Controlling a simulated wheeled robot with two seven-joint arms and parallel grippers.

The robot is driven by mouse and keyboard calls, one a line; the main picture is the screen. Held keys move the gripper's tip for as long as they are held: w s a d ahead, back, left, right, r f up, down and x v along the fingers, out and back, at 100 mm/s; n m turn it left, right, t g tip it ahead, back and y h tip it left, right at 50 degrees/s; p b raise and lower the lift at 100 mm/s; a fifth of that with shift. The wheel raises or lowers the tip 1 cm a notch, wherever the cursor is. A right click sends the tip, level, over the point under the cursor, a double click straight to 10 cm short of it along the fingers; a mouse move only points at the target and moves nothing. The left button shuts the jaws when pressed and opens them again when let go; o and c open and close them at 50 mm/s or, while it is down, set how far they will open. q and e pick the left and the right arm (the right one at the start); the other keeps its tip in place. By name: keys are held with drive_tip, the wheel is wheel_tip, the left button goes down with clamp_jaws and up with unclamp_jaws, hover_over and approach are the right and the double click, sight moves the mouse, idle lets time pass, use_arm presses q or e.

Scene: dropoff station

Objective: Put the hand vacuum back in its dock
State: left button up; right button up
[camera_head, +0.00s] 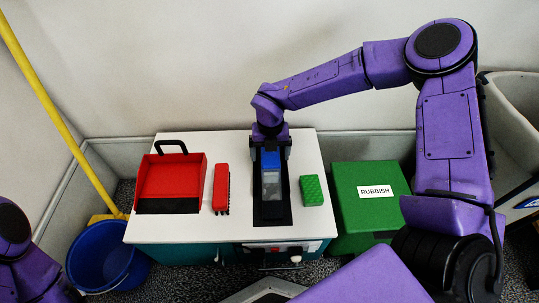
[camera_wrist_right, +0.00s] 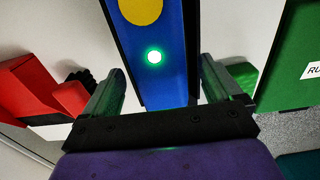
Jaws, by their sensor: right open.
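The hand vacuum (camera_head: 271,185) has a blue body and a grey front part. It lies lengthwise in the black dock (camera_head: 271,217) on the white tabletop. In the right wrist view the vacuum's blue body (camera_wrist_right: 168,88) shows a lit green light and a yellow disc, between dark side walls. My right gripper (camera_head: 270,154) is over the blue rear end. It is open, with one finger on each side of the vacuum, as the right wrist view shows (camera_wrist_right: 162,70); both fingers look apart from it. My left gripper is out of view.
A red dustpan (camera_head: 175,176) and a red brush (camera_head: 221,188) lie left of the dock. A green sponge (camera_head: 312,190) lies close on its right. A green rubbish bin (camera_head: 350,215) stands right of the table, and a blue bucket (camera_head: 98,257) with a yellow-handled mop (camera_head: 62,120) at left.

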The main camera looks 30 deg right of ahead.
wheel_tip(320, 180, up, 10)
drive_tip(key=p, duration=0.2)
drive_tip(key=shift+f+p, duration=0.15)
drive_tip(key=shift+p, duration=0.2)
idle(1.6)
